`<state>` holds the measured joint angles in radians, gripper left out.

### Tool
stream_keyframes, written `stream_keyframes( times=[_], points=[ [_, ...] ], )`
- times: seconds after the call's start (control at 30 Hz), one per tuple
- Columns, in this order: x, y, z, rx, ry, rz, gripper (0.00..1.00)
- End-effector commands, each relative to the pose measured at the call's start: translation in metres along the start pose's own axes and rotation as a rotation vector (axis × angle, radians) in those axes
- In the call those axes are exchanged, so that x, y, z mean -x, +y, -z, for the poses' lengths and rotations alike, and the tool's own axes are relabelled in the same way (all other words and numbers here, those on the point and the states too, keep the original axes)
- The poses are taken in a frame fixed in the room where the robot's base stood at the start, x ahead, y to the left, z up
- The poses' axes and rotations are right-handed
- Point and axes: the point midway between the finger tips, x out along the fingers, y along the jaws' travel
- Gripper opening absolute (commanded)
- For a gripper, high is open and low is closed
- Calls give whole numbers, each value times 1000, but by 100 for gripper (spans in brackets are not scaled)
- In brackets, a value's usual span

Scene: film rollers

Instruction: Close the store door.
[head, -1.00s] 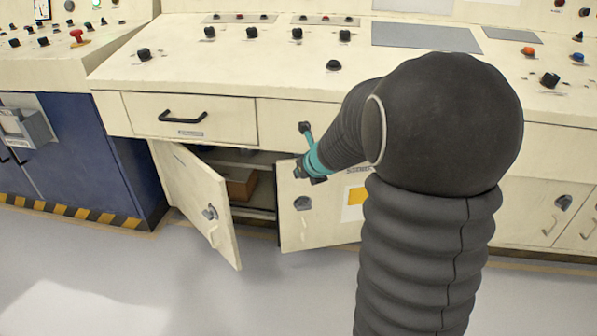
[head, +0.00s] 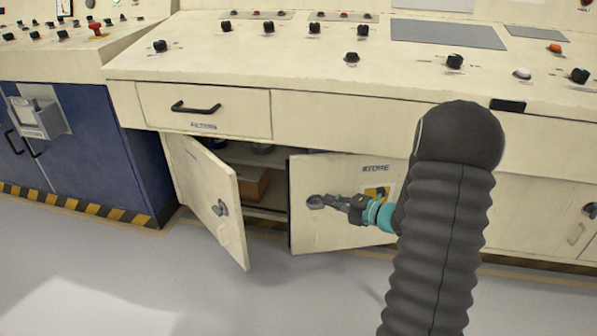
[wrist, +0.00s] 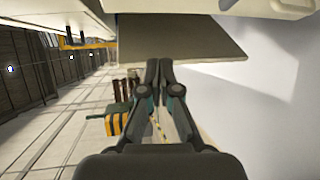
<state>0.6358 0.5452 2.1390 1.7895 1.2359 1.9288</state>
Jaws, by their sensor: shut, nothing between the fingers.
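The store door (head: 340,225) is a cream cabinet door marked STORE, right of the cabinet opening. It stands ajar, its free left edge out from the cabinet. Its round grey latch (head: 316,202) is near that edge. My gripper (head: 328,202), with a teal band behind it, reaches in from the right across the door face, its tips at the latch. I cannot tell whether they touch. In the wrist view my gripper (wrist: 158,66) has its fingers together and empty, below a grey panel (wrist: 180,42). My arm hides the door's right part.
A second cream door (head: 211,190) stands wide open on the left. Between the doors, shelves hold a brown box (head: 250,184). A drawer (head: 204,108) is above. A blue cabinet (head: 75,150) stands left. Grey floor (head: 250,300) in front is clear.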

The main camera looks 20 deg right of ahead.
Motion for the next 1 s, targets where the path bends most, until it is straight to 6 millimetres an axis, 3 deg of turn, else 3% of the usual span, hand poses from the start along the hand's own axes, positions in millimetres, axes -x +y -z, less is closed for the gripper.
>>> stream_keyframes(
  times=[0.03, 0.13, 0.37, 0.93, 1.0],
  points=[
    [0, 16, -1, -24, -3, -64, 0],
    [3, 36, -1, -63, 2, -157, 0],
    [-2, 49, 2, -97, 21, -211, 0],
    [-97, 69, 4, -94, 24, -208, 0],
    [-104, 69, -5, -93, 21, -208, 0]
  ],
)
